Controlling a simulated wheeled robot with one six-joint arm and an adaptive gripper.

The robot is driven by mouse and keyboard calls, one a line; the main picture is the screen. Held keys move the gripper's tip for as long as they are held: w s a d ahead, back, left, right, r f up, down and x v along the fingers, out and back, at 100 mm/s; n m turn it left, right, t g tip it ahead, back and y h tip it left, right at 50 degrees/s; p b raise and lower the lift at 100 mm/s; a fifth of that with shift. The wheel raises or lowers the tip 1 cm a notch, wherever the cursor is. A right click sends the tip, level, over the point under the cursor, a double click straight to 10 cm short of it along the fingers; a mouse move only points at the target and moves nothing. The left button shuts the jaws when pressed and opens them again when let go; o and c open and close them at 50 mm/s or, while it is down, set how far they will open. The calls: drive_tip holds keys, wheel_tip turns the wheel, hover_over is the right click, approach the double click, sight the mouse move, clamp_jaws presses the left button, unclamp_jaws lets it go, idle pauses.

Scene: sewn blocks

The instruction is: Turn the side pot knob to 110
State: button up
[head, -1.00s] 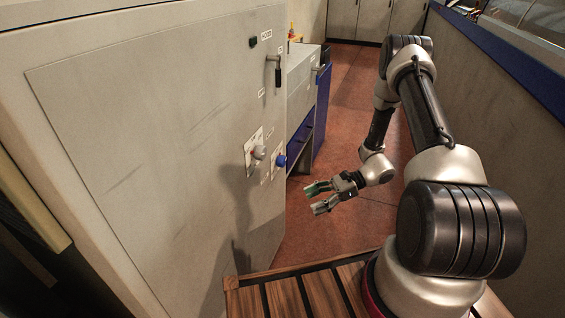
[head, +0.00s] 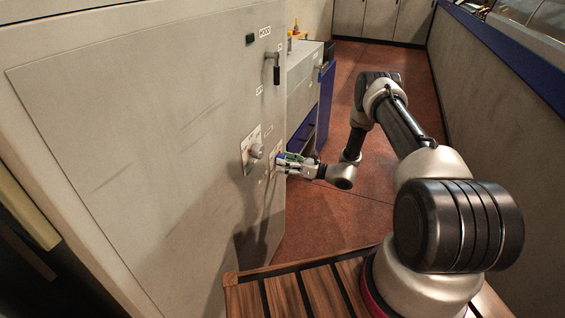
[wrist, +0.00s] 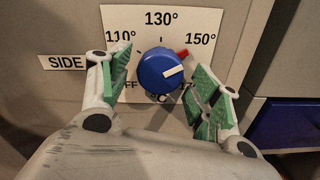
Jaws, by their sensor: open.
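The blue side pot knob (wrist: 157,74) sits on a white dial plate (wrist: 161,33) marked OFF, 110°, 130° and 150°, with a further mark partly hidden at lower right. A SIDE label (wrist: 63,62) is to its left. The knob's white line points right and slightly up, below 150°. A red tab (wrist: 182,53) shows at its upper right. My gripper (wrist: 164,68) is open, with one green-padded finger on each side of the knob. A gap shows between knob and fingers. In the head view my gripper (head: 285,162) is at the panel and mostly hides the knob.
A grey knob (head: 257,151) on its own plate is just left of my gripper. A black-handled lever (head: 276,70) is higher on the grey cabinet (head: 140,130). A blue-sided unit (head: 325,105) stands behind. The red floor (head: 330,215) to the right is clear.

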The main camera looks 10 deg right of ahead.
drive_tip(key=shift+w+a, duration=0.4)
drive_tip(key=shift+a, duration=0.15)
drive_tip(key=shift+c, duration=0.3)
drive_tip(key=c, duration=1)
